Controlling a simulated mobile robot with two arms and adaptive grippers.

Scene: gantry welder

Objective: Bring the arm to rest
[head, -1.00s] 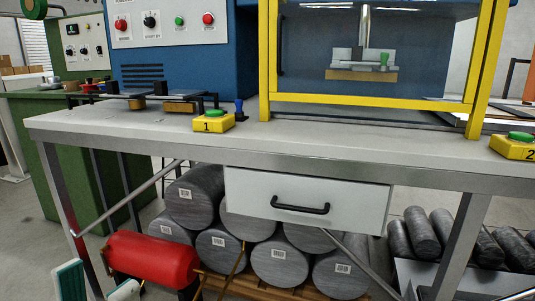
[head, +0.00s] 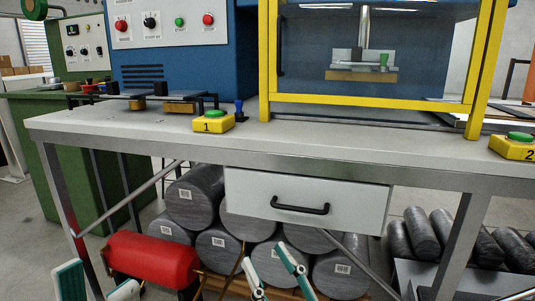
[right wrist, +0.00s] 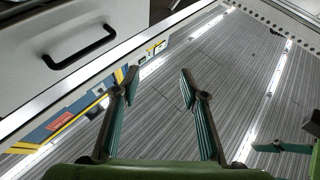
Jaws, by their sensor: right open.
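My right gripper (head: 275,268) is in the lower middle of the head view, in front of the stacked grey cylinders and below the drawer. Its two teal fingers are apart with nothing between them. In the right wrist view my right gripper (right wrist: 158,82) also shows open and empty, with the drawer handle beyond it at upper left. My left gripper (head: 98,284) is at the bottom left corner of the head view, near the red cylinder. Its teal fingers are spread apart with nothing seen between them. The lower parts of both grippers are cut off in the head view.
The white drawer (head: 308,197) with its black handle (head: 300,209) is shut under the metal table (head: 300,147). A red cylinder (head: 155,257) and grey cylinders (head: 276,261) lie below. Yellow button boxes (head: 213,123) and a yellow-framed machine (head: 370,103) are on the table.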

